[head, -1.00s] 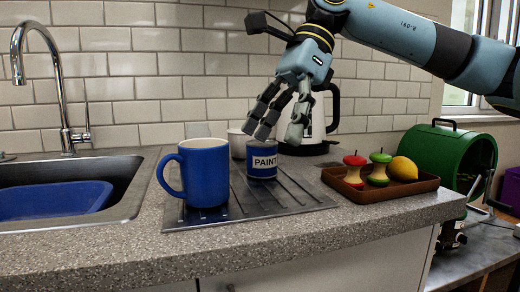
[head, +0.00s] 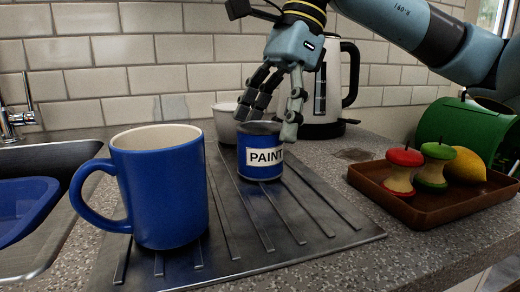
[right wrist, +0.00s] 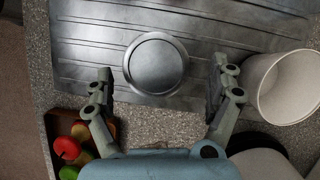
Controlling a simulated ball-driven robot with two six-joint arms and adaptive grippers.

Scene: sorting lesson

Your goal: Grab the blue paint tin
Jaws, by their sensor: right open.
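The blue paint tin (head: 258,170) with a white PAINT label stands upright on the ribbed metal drainer (head: 300,244). My right gripper (head: 268,128) is open, pointing down just over the tin, with its fingers around the top edge in the head view. In the right wrist view the tin's round grey lid (right wrist: 156,63) lies ahead of and between the spread fingers (right wrist: 158,92), with gaps on both sides. My left gripper is not in view.
A blue mug (head: 163,195) stands left of the tin. A brown tray (head: 440,206) with a red and a green apple core and a lemon is at right. The sink (head: 45,215) is at left.

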